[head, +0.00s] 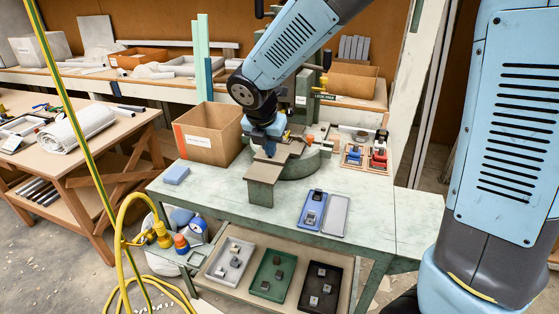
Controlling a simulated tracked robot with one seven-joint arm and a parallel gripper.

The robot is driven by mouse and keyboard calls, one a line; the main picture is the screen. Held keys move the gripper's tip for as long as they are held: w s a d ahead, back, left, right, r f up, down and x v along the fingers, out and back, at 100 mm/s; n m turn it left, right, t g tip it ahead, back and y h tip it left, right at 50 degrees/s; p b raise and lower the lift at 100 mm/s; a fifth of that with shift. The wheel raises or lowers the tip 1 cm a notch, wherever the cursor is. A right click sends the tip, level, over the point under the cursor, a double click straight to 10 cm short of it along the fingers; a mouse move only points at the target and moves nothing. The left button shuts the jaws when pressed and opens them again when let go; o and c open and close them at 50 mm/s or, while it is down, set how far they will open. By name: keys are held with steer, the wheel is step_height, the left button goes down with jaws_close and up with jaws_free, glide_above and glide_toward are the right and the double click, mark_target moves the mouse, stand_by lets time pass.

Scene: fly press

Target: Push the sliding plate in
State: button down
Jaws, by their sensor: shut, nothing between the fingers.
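The fly press (302,118) stands on the green workbench, its upper part largely hidden behind my blue arm. My gripper (270,152) is shut and empty, pointing down just above the inner end of this plate, near the press base. I cannot tell whether the fingertips touch the plate. My arm hides the area under the press ram.
An open cardboard box (207,135) stands left of the press. A blue sponge-like block (175,175) lies at the bench's left. A blue tray (313,209) and grey lid (335,215) lie front right. A wooden holder with blue and red items (366,157) is at right.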

steer(key=x, duration=0.9)
steer(key=shift+a+f, duration=0.2)
steer(key=shift+f, duration=0.05)
steer(key=w, duration=0.2)
steer(key=d, duration=0.1)
steer(key=shift+w+f, duration=0.4)
steer(key=shift+w+d, duration=0.25)
steer(key=shift+w, duration=0.45)
steer(key=shift+a, duration=0.1)
